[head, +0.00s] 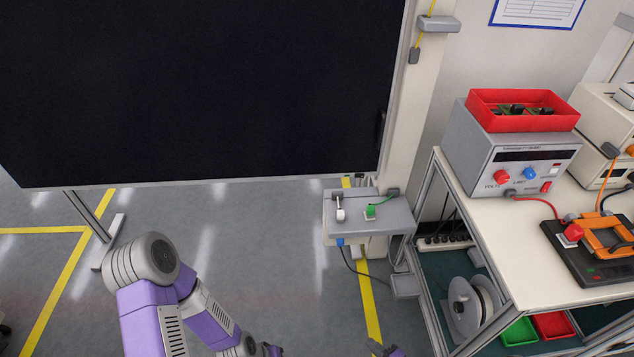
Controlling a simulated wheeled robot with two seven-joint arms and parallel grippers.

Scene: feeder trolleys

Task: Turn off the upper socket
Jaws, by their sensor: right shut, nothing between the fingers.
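A grey box (385,222) with a white switch lever (340,214) and a green switch (370,211) on its top stands low beside the post, left of the bench. A smaller grey fitting (438,24) with a yellow cable is higher on the post. I cannot tell which of these is the upper socket, nor whether it is on. My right gripper (385,349) is shut and empty at the bottom edge, below the grey box and apart from it, mostly cut off. My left gripper (272,350) barely shows at the bottom edge; its fingers are unclear.
A large black panel (200,90) fills the upper left. The bench (490,215) at right carries a power supply (515,165) and a red tray (522,122). A power strip (440,241) and a cable reel (470,305) are below. Floor (270,250) left of the box is clear.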

